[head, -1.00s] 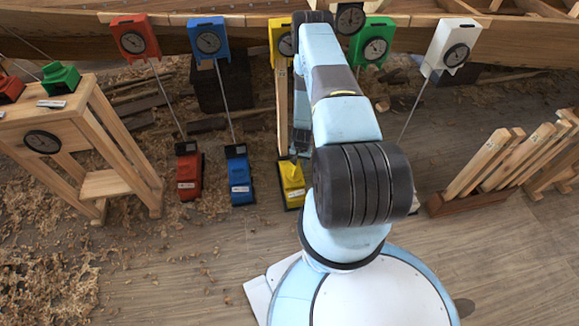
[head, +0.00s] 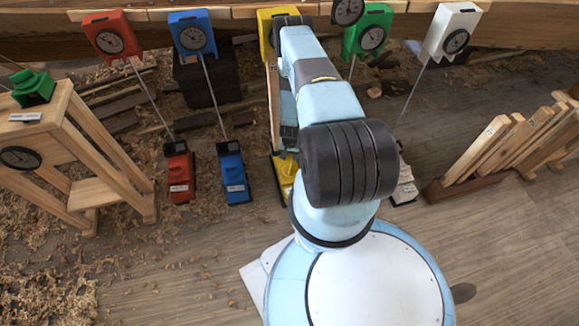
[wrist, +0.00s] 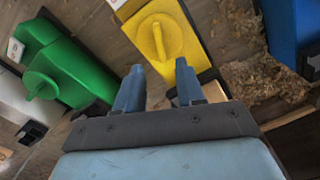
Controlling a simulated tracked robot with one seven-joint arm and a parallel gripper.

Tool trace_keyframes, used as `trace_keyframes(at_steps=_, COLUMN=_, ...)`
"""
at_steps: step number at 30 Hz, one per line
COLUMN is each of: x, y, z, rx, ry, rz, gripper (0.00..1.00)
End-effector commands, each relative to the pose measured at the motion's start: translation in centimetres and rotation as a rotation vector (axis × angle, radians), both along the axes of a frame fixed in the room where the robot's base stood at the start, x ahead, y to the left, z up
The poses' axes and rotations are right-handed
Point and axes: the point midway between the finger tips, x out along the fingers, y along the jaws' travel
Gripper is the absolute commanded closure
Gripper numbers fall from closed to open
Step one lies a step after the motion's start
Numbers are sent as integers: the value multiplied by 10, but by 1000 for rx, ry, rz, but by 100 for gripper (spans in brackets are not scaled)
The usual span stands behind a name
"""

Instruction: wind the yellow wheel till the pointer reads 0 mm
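The yellow wheel (wrist: 158,38), with a raised bar across it, sits on a yellow block in the wrist view. My gripper (wrist: 158,82) is open, its two blue fingers spread apart just short of the wheel, with nothing between them. In the head view the yellow block (head: 284,175) shows low beside my arm, mostly hidden. The yellow gauge box (head: 266,30) stands above it against the hull, and my arm hides its dial, so I cannot read the pointer. My gripper is hidden in the head view.
Red (head: 113,38), blue (head: 193,38), green (head: 366,36) and white (head: 454,32) gauges line the hull, with rods down to blocks. In the wrist view a green block (wrist: 62,70) with its own wheel lies left of the yellow one. A wooden stand (head: 90,150) is at the left.

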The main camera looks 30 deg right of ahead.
Motion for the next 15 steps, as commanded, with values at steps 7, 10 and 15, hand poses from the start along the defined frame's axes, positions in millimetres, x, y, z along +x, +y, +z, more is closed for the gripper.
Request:
trace_keyframes(at_steps=7, x=-1, y=1, z=-38, rx=1, ry=1, rz=0, gripper=62)
trace_keyframes(at_steps=10, x=0, y=1, z=-52, rx=1, ry=1, rz=1, gripper=62)
trace_keyframes(at_steps=15, x=0, y=1, z=-72, rx=0, ry=0, rz=1, gripper=62)
